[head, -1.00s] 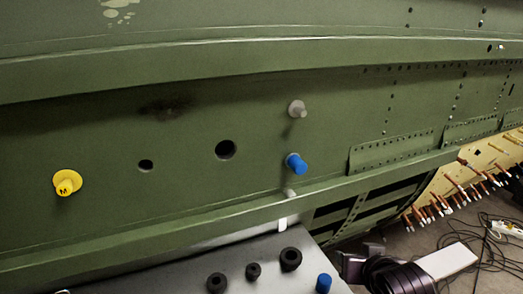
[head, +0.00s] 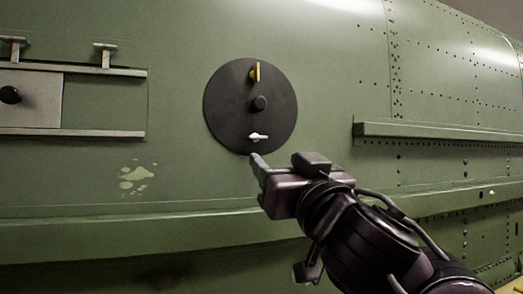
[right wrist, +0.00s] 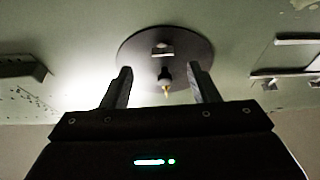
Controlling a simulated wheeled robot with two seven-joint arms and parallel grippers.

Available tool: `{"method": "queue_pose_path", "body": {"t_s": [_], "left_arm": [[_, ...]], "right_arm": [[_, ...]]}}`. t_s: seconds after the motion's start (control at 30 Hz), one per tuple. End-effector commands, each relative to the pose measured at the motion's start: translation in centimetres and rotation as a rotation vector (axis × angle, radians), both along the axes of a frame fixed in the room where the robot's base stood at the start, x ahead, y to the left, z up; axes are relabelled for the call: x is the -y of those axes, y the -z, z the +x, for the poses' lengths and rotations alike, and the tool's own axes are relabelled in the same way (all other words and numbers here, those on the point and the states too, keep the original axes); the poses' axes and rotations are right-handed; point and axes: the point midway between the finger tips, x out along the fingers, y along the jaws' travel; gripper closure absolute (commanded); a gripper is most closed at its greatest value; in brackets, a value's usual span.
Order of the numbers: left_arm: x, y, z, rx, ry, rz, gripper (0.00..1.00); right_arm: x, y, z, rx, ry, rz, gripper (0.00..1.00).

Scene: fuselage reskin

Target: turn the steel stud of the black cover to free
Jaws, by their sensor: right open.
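The black round cover (head: 226,108) is set on the green fuselage skin. It carries a yellow stud (head: 255,72) at its top, a black knob (head: 259,103) in its middle and the steel stud (head: 258,137) near its lower edge. The steel stud's bar lies roughly level. My right gripper (head: 258,166) is just below the cover, its fingers pointing toward it. In the right wrist view the fingers (right wrist: 160,68) are spread and empty. The cover (right wrist: 135,48) appears inverted beyond them, with the steel stud (right wrist: 163,49) above the knob. My left gripper is out of view.
A pale panel (head: 40,100) with a black knob sits between two rails at the left. A green ledge (head: 130,230) runs below the cover, and a shorter one (head: 440,130) stands out at the right. Bare skin surrounds the cover.

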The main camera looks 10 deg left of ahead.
Motion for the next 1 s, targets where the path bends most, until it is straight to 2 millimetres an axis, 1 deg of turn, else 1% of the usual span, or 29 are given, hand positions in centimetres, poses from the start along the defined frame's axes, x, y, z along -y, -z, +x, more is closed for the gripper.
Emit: {"method": "queue_pose_path", "body": {"t_s": [0.07,0.17,0.4,0.6,0.73,0.97,1.0], "left_arm": [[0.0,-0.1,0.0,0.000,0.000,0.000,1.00],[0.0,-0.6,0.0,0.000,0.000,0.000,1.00],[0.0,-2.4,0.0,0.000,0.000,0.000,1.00],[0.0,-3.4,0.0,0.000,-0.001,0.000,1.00],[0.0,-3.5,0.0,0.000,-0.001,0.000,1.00],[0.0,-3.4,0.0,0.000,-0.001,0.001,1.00],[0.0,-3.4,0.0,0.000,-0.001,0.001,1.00]], "right_arm": [[-0.3,-0.8,-0.2,0.012,-0.004,0.001,0.45],[-0.8,-1.3,0.4,0.013,-0.007,0.000,0.45],[-2.7,-3.0,3.3,0.013,-0.005,0.000,0.45],[-3.9,-3.7,5.1,0.012,-0.004,0.001,0.45],[-4.2,-3.8,5.5,0.013,-0.006,0.002,0.45],[-4.3,-3.7,5.6,0.013,-0.005,0.002,0.45],[-4.3,-3.7,5.5,0.013,-0.005,0.002,0.51]]}}
